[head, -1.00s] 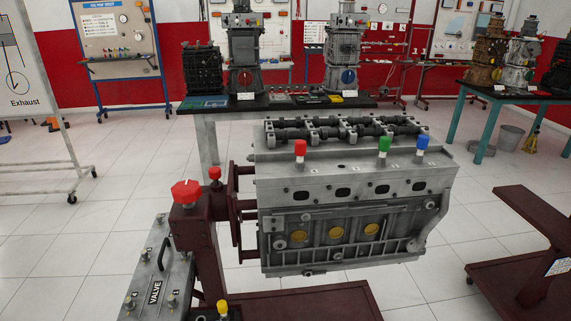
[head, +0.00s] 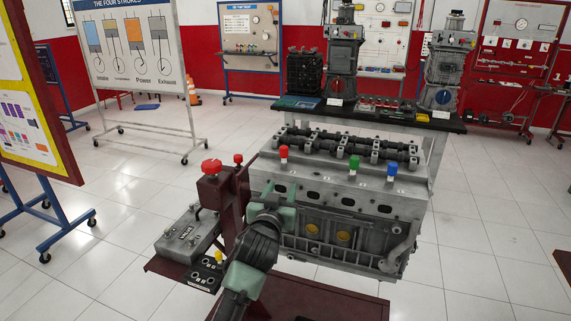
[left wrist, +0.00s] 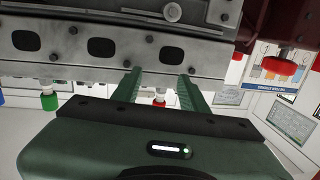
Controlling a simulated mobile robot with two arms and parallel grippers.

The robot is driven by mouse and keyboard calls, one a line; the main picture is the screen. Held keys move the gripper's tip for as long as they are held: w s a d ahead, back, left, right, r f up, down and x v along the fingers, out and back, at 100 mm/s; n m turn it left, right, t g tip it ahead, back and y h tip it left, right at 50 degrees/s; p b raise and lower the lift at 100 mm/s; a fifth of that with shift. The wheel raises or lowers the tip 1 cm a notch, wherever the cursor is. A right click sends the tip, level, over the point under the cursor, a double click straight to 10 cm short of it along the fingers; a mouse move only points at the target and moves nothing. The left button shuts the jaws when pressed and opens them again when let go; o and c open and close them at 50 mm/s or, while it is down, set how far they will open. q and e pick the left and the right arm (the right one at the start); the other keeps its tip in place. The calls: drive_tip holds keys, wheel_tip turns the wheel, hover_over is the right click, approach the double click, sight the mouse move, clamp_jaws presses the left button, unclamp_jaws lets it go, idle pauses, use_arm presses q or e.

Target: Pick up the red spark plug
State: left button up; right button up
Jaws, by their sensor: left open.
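The red spark plug (head: 284,152) stands upright in the near top edge of the grey engine block (head: 345,185). My left gripper (head: 279,195) is in front of the block's left end, below the red plug in the head view. In the left wrist view, which shows the scene upside down, the gripper's two green fingers (left wrist: 158,88) are apart. The red plug (left wrist: 160,103) shows in the gap between them, beyond the gripper body and partly hidden. I cannot tell that the fingers touch it. My right gripper is not in view.
A green plug (head: 354,163) and a blue plug (head: 392,168) stand right of the red one. A red knob (head: 211,167) tops the maroon stand at the left, beside a grey valve box (head: 187,236). A table (head: 440,125) with engines stands behind. Open floor lies right.

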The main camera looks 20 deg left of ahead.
sight(283, 163)
use_arm(q)
drive_tip(key=r, duration=0.1)
drive_tip(key=w+a+r, duration=0.1)
drive_tip(key=r, duration=0.2)
drive_tip(key=shift+w+a+r+p, duration=0.15)
drive_tip(key=shift+w+a+p, duration=0.05)
drive_tip(key=shift+w+p, duration=0.1)
drive_tip(key=shift+w+d, duration=0.1)
drive_tip(key=shift+w, duration=0.5)
drive_tip(key=w, duration=0.1)
drive_tip(key=w+p, duration=0.1)
drive_tip(key=w, duration=0.2)
drive_tip(key=shift+a+r+p, duration=0.1)
drive_tip(key=shift+a+p, duration=0.2)
drive_tip(key=shift+p, duration=0.1)
drive_tip(key=shift+w, duration=0.55)
drive_tip(key=shift+s, duration=0.1)
clamp_jaws()
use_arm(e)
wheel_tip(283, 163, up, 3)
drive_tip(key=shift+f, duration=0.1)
